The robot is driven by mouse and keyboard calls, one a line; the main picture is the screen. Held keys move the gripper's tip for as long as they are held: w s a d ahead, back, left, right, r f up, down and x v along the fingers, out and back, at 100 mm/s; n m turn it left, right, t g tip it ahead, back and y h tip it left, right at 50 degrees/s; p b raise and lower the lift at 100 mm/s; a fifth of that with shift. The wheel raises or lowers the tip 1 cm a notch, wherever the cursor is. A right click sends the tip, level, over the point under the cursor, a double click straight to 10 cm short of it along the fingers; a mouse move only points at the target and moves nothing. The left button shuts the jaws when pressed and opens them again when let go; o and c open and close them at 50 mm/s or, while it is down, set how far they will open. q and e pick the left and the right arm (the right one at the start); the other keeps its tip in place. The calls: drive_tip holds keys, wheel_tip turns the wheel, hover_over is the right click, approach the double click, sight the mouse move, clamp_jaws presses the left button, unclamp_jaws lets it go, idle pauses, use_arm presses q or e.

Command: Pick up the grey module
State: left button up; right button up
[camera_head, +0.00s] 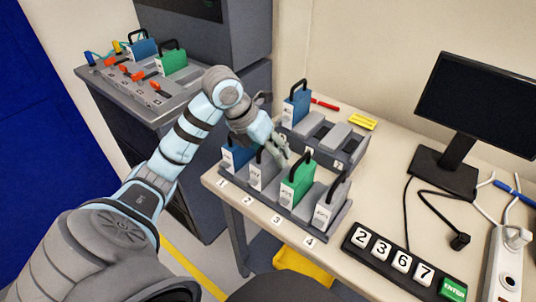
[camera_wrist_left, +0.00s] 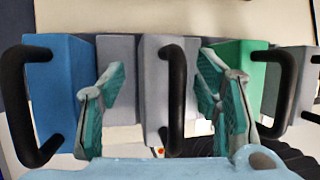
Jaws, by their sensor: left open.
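A grey module (camera_head: 262,171) with a black handle stands in the front rack (camera_head: 283,212) at the slot marked 2, between a blue module (camera_head: 237,155) and a green module (camera_head: 298,180). Another grey module (camera_head: 330,205) stands at slot 4. My left gripper (camera_head: 279,148) is open above the slot 2 module and partly covers it. In the left wrist view the open fingers (camera_wrist_left: 164,98) stand on either side of the grey module's (camera_wrist_left: 157,62) handle, apart from it. The right finger overlaps the green module (camera_wrist_left: 245,72). My right gripper is not in view.
A rear rack (camera_head: 343,152) holds a blue module (camera_head: 297,104). A keypad (camera_head: 400,262), a monitor (camera_head: 482,108) and cables are to the right. A grey panel (camera_head: 115,95) with blue and green modules stands at the back left.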

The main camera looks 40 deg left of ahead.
use_arm(q)
drive_tip(key=shift+r, duration=0.1)
clamp_jaws()
drive_tip(key=shift+r, duration=0.1)
